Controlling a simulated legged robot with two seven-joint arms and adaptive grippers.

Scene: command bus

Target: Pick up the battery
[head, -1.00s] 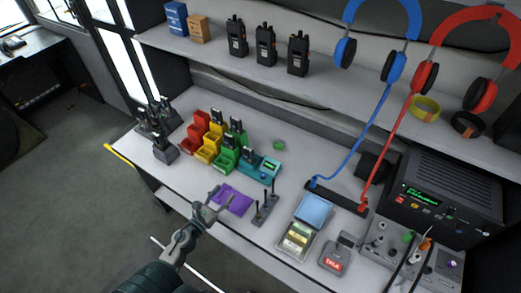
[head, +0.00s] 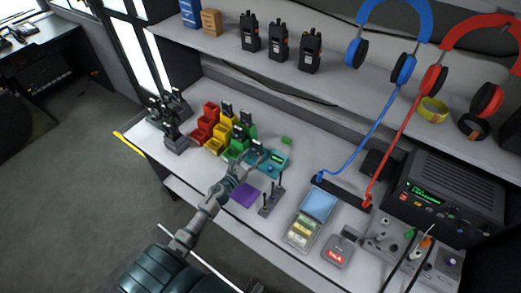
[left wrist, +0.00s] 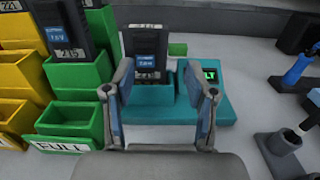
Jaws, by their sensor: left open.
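A dark battery (left wrist: 146,62) with a blue label stands upright in the slot of a teal device (left wrist: 215,110) with a small lit green display. The teal device also shows in the head view (head: 274,163). In the left wrist view my left gripper (left wrist: 160,88) is open and empty. Its two fingers are in the foreground, one at each side of the battery and its slot, and I see no contact with it. In the head view the left gripper (head: 248,163) is over the near side of the teal device. My right gripper is not in view.
Green bins (left wrist: 78,120) and yellow bins (left wrist: 28,120), some holding other batteries, stand left of the device. A purple mat (head: 246,197) and a stand with upright posts (head: 271,199) are in front. Radios (head: 279,40) stand on the shelf above.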

